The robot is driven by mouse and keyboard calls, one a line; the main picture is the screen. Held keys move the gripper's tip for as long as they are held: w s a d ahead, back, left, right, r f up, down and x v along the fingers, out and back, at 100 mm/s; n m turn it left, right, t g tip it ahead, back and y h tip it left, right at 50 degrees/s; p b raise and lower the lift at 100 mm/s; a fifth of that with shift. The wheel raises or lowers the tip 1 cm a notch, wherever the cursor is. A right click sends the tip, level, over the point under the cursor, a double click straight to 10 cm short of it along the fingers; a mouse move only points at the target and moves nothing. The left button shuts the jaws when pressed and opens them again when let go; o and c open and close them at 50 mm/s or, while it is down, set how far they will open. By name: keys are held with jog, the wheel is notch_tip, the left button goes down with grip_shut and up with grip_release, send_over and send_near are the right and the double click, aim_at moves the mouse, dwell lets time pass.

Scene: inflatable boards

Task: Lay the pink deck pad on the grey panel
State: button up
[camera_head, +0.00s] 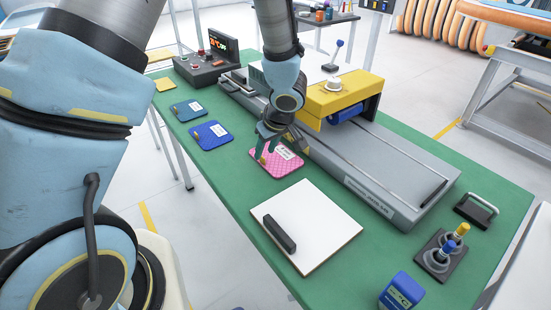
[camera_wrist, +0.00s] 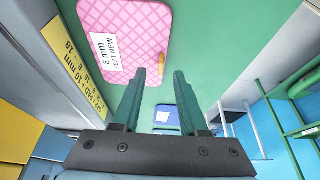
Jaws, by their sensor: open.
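The pink deck pad (camera_head: 283,165), cross-hatched with a white label, lies flat on the green table. In the wrist view the pink pad (camera_wrist: 135,50) fills the upper left, its label reads 8 mm, and a small yellow tab is on its edge. My gripper (camera_head: 263,151) is over the pad's left part, partly hiding it. In the wrist view my open gripper (camera_wrist: 160,75) has nothing between its fingers; I cannot tell whether they touch the pad. A flat square panel (camera_head: 325,223), looking pale grey to white, lies nearer the camera with a black bar on it.
Two blue pads (camera_head: 211,139) (camera_head: 187,114) and a yellow pad (camera_head: 165,85) lie at left. A long grey machine with a yellow cover (camera_head: 340,92) stands right of the pink pad. A holder with knobs (camera_head: 440,258) and a blue box (camera_head: 402,291) are at the near right.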

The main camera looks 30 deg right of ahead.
jog(key=shift+x, duration=1.35)
jog(key=shift+a, duration=0.1)
jog(key=shift+c, duration=0.4)
grip_shut()
